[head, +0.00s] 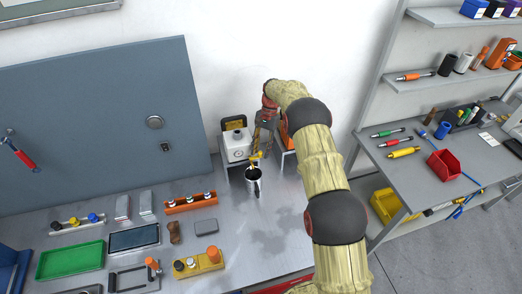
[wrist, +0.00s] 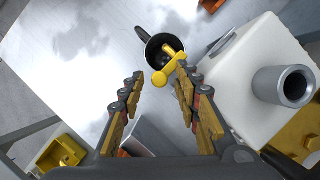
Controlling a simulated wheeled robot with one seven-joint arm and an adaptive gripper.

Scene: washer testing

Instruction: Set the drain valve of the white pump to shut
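The white pump (head: 237,146) stands on a small raised stand at the back of the bench, with a round dial on its front. Its yellow drain valve (head: 255,160) sticks out low on the right, above a dark-mouthed metal mug (head: 253,185). In the wrist view the pump body (wrist: 265,65) fills the right side, and the yellow valve lever (wrist: 172,72) lies slantwise, partly over the mug (wrist: 164,42). I cannot tell the valve's setting for sure. My gripper (wrist: 158,88) is open and empty, its fingertips close to the lever with a gap between them; it also shows beside the pump (head: 265,138).
An orange unit (head: 285,135) stands close right of my gripper, and a yellow-black unit (head: 234,122) is behind the white pump. An orange rack (head: 190,203) and a grey box (head: 206,227) lie in front. The bench right of the mug is clear.

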